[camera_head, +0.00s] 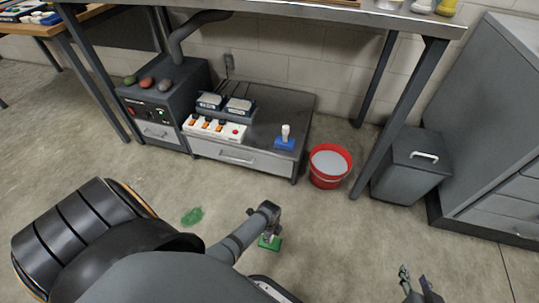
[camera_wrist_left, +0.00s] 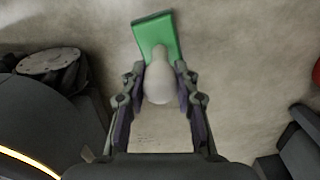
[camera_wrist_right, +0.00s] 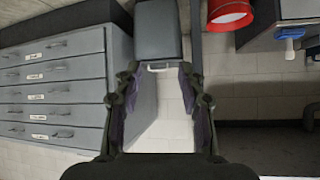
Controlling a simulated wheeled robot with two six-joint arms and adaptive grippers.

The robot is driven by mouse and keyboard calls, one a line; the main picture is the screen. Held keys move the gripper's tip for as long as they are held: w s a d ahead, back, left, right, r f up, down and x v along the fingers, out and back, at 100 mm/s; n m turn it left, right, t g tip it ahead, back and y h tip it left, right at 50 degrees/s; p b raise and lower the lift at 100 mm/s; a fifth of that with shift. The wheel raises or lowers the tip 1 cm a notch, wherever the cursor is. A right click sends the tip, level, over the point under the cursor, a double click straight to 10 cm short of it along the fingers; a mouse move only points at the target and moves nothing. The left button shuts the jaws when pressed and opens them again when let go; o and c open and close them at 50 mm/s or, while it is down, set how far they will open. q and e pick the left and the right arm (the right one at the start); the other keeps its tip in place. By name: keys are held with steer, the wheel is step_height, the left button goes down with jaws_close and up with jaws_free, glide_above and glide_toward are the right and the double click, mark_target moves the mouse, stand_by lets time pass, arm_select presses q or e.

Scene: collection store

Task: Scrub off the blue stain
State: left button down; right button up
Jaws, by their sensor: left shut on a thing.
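My left gripper (camera_wrist_left: 160,85) is shut on the pale knob handle of a green scrubber (camera_wrist_left: 157,32). In the head view the green scrubber (camera_head: 270,243) is low over or on the floor; I cannot tell if it touches. A green stain (camera_head: 192,216) lies on the concrete floor to the left of the scrubber, apart from it. I see no blue stain in any view. A blue scrubber (camera_head: 285,142) with a white handle stands on the low grey cabinet. My right gripper (camera_head: 420,285) is open and empty at the lower right; its spread fingers show in the right wrist view (camera_wrist_right: 160,100).
A red bucket (camera_head: 329,168) with pale contents stands right of the low cabinet (camera_head: 264,120). A grey bin (camera_head: 411,168) and a drawer cabinet (camera_head: 495,130) stand at the right. Table legs rise around the low cabinet. Open floor (camera_head: 340,235) lies in front.

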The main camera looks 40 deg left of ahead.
arm_select(q)
steer(key=shift+r, duration=0.2)
steer(key=shift+r+p, duration=0.25)
steer(key=shift+p, duration=0.2)
steer(key=shift+r+p, duration=0.4)
steer(key=shift+p, duration=0.1)
arm_select(e)
steer(key=s+f+g, duration=0.6)
steer(key=s+f, duration=0.1)
steer(key=s, duration=0.3)
steer(key=shift+s+a, duration=0.25)
steer(key=shift+a, duration=0.15)
steer(key=shift+f, duration=0.1)
